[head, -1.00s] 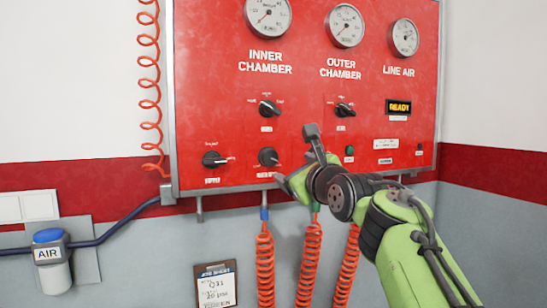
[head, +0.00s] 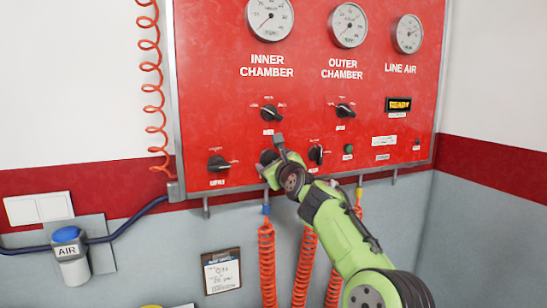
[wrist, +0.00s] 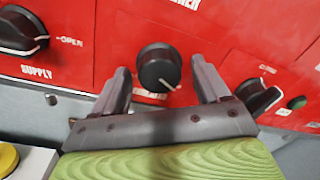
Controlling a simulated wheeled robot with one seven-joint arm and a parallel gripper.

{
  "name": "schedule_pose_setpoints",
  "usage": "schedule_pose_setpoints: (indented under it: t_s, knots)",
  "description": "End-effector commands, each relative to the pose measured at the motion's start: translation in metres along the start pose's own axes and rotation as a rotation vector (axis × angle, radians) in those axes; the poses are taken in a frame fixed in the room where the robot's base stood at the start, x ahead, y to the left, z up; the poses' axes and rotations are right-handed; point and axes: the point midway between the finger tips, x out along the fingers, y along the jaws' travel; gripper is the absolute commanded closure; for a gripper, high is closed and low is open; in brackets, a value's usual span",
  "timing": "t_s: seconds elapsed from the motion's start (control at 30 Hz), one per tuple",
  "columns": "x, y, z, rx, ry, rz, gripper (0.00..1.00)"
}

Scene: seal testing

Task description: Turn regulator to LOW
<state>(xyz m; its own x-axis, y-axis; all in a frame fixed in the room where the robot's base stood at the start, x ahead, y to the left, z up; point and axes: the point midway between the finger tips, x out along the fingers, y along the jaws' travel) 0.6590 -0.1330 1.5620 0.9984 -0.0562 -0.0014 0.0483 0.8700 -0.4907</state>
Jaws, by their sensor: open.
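The red panel carries a round black regulator knob (wrist: 159,68) with a white pointer line. In the wrist view it sits between and just beyond the two open fingers of my gripper (wrist: 160,90), and its pointer slants to the lower right. The fingers are on either side of the knob; I cannot tell whether they touch it. The label under the knob is mostly hidden. In the head view the knob (head: 268,157) is partly covered by my gripper (head: 274,160) at the panel's lower edge.
A black SUPPLY knob (wrist: 22,31) is to the left, with its pointer near OPEN. Another black knob (wrist: 258,96) is to the right, near a green button (wrist: 297,102). Upper selector knobs (head: 271,113), gauges (head: 270,17) and a lit READY display (head: 399,105) are higher up. Orange hoses (head: 267,265) hang below.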

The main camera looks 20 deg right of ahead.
Motion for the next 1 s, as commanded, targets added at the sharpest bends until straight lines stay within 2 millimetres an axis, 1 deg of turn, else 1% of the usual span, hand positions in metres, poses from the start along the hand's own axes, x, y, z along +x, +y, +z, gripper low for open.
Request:
schedule_pose_setpoints:
  t_s: [0.07, 0.1, 0.37, 0.4, 0.43, 0.47, 0.77, 1.0]
  knots:
    - [-0.0003, 0.0007, -0.0013, 0.000, 0.000, 0.000, 0.25]
    - [-0.0004, 0.0008, -0.0014, 0.000, 0.000, 0.000, 0.28]
    - [-0.0007, 0.0008, -0.0014, 0.000, 0.000, 0.000, 0.68]
    - [-0.0007, 0.0008, -0.0015, 0.000, 0.000, 0.000, 0.74]
    - [-0.0007, 0.0009, -0.0015, 0.000, 0.000, 0.000, 0.79]
    - [-0.0007, 0.0009, -0.0015, 0.000, 0.000, 0.000, 0.81]
    - [-0.0007, 0.0012, -0.0020, -0.043, -0.002, -0.001, 0.81]
    - [-0.0008, 0.0015, -0.0026, -0.187, -0.009, -0.005, 0.81]
